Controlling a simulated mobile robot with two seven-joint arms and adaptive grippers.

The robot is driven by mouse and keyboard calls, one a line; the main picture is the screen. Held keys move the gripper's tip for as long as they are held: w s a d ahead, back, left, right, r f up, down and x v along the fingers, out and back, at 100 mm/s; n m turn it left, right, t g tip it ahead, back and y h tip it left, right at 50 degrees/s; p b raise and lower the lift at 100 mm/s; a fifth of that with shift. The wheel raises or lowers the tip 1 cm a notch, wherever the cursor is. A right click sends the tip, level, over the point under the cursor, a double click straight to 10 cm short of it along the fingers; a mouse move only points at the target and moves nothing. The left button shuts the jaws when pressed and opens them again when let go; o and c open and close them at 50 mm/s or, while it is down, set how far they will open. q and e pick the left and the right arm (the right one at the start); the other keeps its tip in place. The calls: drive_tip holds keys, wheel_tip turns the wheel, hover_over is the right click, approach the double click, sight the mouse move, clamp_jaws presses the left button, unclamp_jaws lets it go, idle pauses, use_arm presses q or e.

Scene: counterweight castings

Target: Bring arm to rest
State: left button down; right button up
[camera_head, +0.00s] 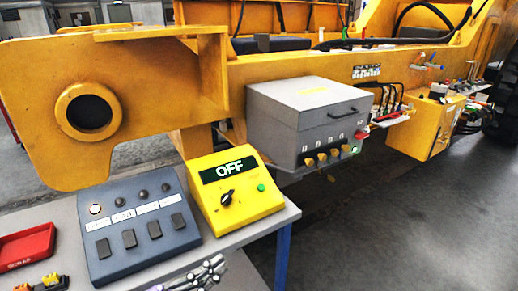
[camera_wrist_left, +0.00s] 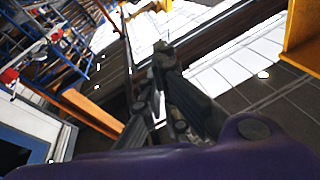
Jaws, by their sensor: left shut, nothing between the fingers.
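My left gripper (camera_head: 214,267) shows at the bottom edge of the head view, in front of the grey table's front edge and below the yellow box. Its fingers are closed together with nothing between them. In the left wrist view the gripper (camera_wrist_left: 160,52) shows as dark fingers brought together. It touches nothing that I can see. My right gripper is in neither view.
The grey table (camera_head: 262,222) bears a yellow box (camera_head: 250,206) reading OFF, a dark button panel (camera_head: 150,255), and a red tray (camera_head: 26,246). Behind stands a yellow machine (camera_head: 150,85) with a grey box (camera_head: 305,115). The floor (camera_head: 400,230) at right is clear.

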use_arm(q)
drive_tip(key=s+a+f+n+t+y+p, duration=0.1)
drive_tip(key=s+a+f+n+y, duration=0.2)
drive_tip(key=a+f+n+y, duration=0.4)
drive_tip(key=s+a+f+n+y+p, duration=0.1)
drive_tip(key=s+a+f+n+y, duration=0.3)
drive_tip(key=f, duration=0.5)
drive_tip(key=s+f+n+g+y, duration=0.1)
drive_tip(key=s+f+g+y, duration=0.3)
drive_tip(key=s+f, duration=1)
drive_tip(key=shift+s+n+g+p, duration=0.3)
drive_tip(key=shift+s+g+p, duration=0.1)
drive_tip(key=shift+s+g, duration=0.6)
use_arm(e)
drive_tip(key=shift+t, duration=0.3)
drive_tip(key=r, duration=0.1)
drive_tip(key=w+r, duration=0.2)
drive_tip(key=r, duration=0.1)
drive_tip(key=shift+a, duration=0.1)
use_arm(q)
drive_tip(key=shift+d, duration=0.1)
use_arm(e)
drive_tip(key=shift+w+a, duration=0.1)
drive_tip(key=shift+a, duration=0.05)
